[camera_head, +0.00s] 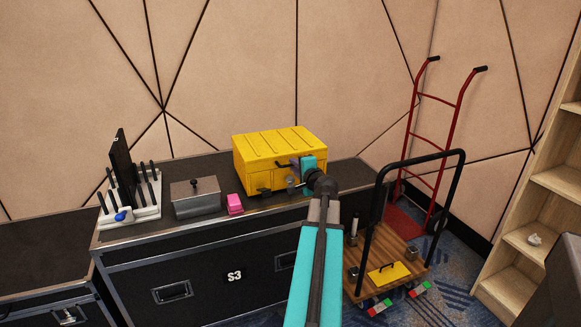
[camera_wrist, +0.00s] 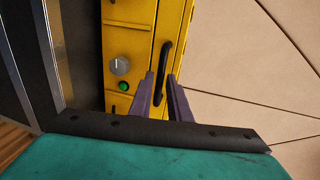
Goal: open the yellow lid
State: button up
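A yellow box with a ridged yellow lid (camera_head: 278,142) sits on the black case, and the lid is down. The lid's front strip with a black handle (camera_wrist: 163,66) shows in the wrist view. My gripper (camera_head: 290,175) is at the front of the box. In the wrist view, the two dark fingers of my gripper (camera_wrist: 160,78) are apart, one on each side of the handle's near end. I cannot tell whether they touch it. The arm and wrist hide part of the box's front right.
The black case (camera_head: 210,262) also bears a grey lidded box (camera_head: 195,200), a pink block (camera_head: 234,204) and a white rack (camera_head: 130,214) of black tools. A wooden-decked cart (camera_head: 410,262) and a red hand truck (camera_head: 410,150) stand at right. The wall is close behind.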

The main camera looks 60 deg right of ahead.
jog(key=shift+x, duration=1.15)
